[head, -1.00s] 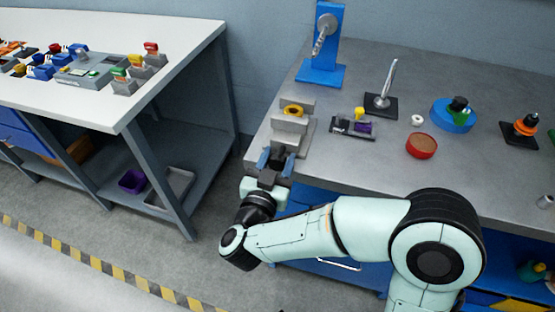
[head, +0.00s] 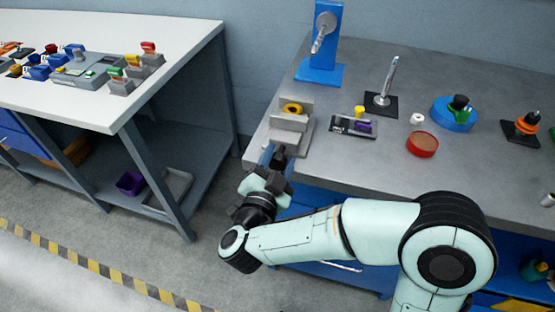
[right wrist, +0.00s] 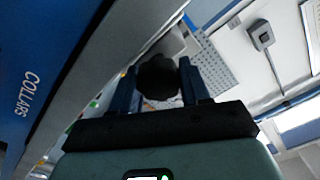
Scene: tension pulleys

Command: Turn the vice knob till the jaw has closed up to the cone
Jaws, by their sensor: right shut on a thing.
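The grey vice (head: 288,138) stands at the left front corner of the grey bench. The yellow cone (head: 292,108), with a dark middle, sits between the vice's back and front jaws. The front jaw (head: 289,122) is close to the cone; whether they touch I cannot tell. The black vice knob (right wrist: 158,78) shows between my blue fingers in the right wrist view. My right gripper (head: 273,158) is shut on the knob at the bench's front edge, its fingers tilted in the head view and partly hiding the knob. My left gripper is not in view.
A small tray (head: 352,127) with yellow and purple pieces lies right of the vice. A white table (head: 170,60) stands left across a gap.

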